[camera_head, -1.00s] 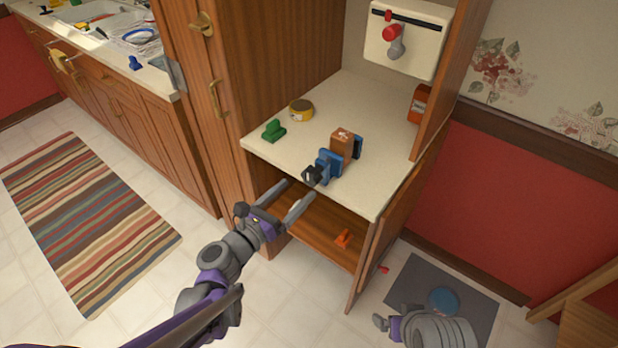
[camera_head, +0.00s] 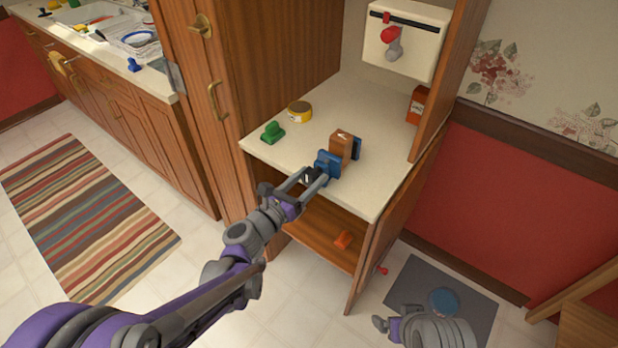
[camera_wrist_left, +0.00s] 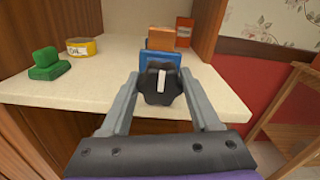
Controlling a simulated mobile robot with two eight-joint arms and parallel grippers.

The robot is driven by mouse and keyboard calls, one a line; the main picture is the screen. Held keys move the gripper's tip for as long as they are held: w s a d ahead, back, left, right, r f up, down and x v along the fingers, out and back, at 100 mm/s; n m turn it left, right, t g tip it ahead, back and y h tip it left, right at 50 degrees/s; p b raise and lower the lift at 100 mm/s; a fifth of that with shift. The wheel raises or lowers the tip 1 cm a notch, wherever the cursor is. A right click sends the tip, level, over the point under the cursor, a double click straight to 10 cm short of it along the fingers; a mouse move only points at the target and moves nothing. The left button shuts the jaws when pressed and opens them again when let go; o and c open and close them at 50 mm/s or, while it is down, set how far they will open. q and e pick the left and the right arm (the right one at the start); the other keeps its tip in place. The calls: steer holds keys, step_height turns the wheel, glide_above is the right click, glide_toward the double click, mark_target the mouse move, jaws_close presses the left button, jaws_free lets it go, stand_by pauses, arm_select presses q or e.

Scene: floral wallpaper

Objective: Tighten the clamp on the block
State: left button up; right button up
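The blue clamp (camera_head: 327,164) sits near the front edge of the cream counter, with the brown block (camera_head: 341,146) between its front and rear blue jaws. In the left wrist view the clamp's black knob (camera_wrist_left: 161,84) with a white mark faces me, and the blue jaw (camera_wrist_left: 160,59) stands behind it. My left gripper (camera_head: 318,176) is open, one finger on each side of the knob; it also shows in the left wrist view (camera_wrist_left: 160,90). The fingers are very close to the knob; I cannot tell if they touch it.
A green object (camera_head: 272,132) and a yellow tape roll (camera_head: 299,111) are on the counter (camera_head: 375,185) to the left. An orange-red box (camera_head: 417,105) stands at the back right. An orange item (camera_head: 343,240) lies on the lower shelf.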

arm_select(q)
steer(key=c, duration=0.7)
steer(key=shift+m, duration=0.3)
